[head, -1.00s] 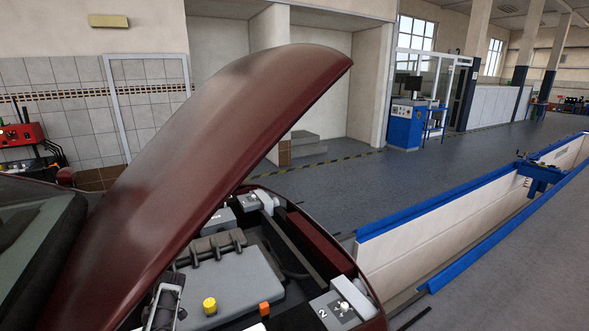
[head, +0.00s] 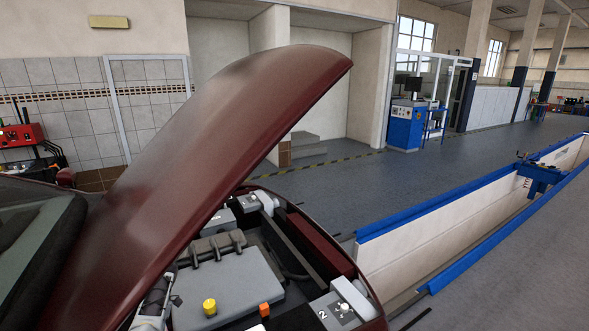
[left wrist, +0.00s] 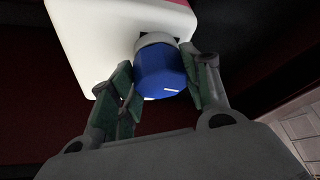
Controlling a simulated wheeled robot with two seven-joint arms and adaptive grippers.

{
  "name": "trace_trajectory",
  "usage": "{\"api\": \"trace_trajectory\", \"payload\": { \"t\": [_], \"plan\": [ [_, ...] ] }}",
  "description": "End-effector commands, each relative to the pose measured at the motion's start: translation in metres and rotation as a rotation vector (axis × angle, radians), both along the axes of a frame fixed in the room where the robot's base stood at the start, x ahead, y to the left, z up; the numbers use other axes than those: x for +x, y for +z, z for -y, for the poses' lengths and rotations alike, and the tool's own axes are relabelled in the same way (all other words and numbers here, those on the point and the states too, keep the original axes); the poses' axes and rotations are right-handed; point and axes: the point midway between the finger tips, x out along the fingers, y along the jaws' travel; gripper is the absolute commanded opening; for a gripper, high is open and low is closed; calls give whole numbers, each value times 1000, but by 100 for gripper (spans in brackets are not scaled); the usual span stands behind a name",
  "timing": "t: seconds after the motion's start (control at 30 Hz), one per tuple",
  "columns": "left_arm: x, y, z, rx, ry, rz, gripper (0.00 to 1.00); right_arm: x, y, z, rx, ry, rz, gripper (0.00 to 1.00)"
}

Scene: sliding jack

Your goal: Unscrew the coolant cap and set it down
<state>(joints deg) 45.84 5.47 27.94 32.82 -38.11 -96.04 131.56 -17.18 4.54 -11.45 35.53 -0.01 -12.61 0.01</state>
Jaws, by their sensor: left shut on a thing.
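The blue coolant cap (left wrist: 160,75) is in the left wrist view, at the pale neck of a white tank (left wrist: 95,35). Whether its thread is still engaged I cannot tell. My left gripper (left wrist: 163,82) is shut on the cap, with one green-padded finger on each side. In the head view only a part of my left arm shows at the lower edge, beside the raised hood. The cap and the white tank are hidden in the head view. My right gripper is in neither view.
The raised dark red hood (head: 215,140) slopes over the left side of the engine bay. A grey engine cover (head: 235,285) with a yellow cap (head: 209,307) and an orange piece (head: 264,309) lies below it. A white box (head: 338,308) sits at the right.

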Motion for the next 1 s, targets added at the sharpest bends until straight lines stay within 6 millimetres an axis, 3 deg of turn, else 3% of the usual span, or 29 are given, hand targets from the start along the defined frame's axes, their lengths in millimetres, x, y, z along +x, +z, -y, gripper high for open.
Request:
{"api": "trace_trajectory", "payload": {
  "t": [0.4,0.43,0.6,1.0],
  "plan": [
    [-4,-3,0,-1,93,-11,14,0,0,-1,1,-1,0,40],
    [-4,-3,0,-1,93,-11,50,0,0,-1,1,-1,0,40],
    [-3,-2,0,-1,92,-7,72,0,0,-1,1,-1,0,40],
    [-1,-2,0,0,71,-2,73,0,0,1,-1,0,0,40]
  ]
}}
